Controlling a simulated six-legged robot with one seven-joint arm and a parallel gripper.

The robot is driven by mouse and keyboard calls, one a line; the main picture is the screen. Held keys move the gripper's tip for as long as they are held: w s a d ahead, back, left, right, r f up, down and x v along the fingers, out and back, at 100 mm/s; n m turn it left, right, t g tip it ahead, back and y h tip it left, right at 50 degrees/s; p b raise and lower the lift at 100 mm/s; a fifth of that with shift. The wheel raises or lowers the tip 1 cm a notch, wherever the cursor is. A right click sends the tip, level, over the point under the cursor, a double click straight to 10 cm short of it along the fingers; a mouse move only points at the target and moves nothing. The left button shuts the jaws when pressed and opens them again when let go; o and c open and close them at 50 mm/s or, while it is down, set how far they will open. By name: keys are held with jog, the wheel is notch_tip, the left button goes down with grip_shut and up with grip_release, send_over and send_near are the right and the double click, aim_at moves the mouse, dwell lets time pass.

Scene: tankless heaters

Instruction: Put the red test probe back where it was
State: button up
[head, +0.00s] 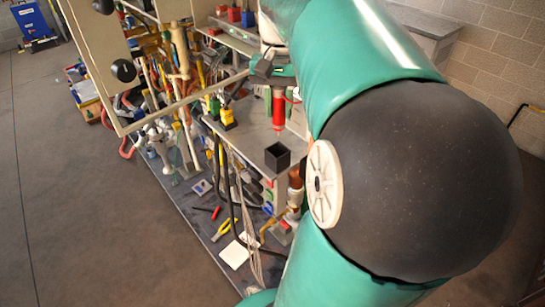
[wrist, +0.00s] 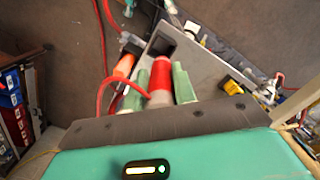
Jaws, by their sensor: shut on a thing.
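The red test probe (head: 279,112) hangs upright, tip down, from my gripper (head: 276,82) in the head view. My gripper is shut on its upper end. In the wrist view the red probe (wrist: 161,74) sits between the two pale green fingers (wrist: 166,88), and a red lead loops off to the left. A square black open holder (head: 277,157) stands on the grey shelf (head: 250,140), just below the probe in the head view, with a gap between them in the picture. The holder also shows beyond the probe in the wrist view (wrist: 162,45).
Yellow-and-black clips (head: 228,118) stand on the shelf to the left. A cream panel (head: 100,55) and crowded pipes and tools lie further left. Black and white cables (head: 228,190) hang at the shelf's front. Pliers (head: 223,230) lie on the lower board.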

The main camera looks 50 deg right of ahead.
aim_at(278, 130)
notch_tip(278, 130, down, 10)
jog(key=shift+r, duration=0.15)
dwell(0.3)
jog(key=o, duration=0.9)
jog(key=r, duration=1.2)
jog(key=shift+w+d, duration=0.2)
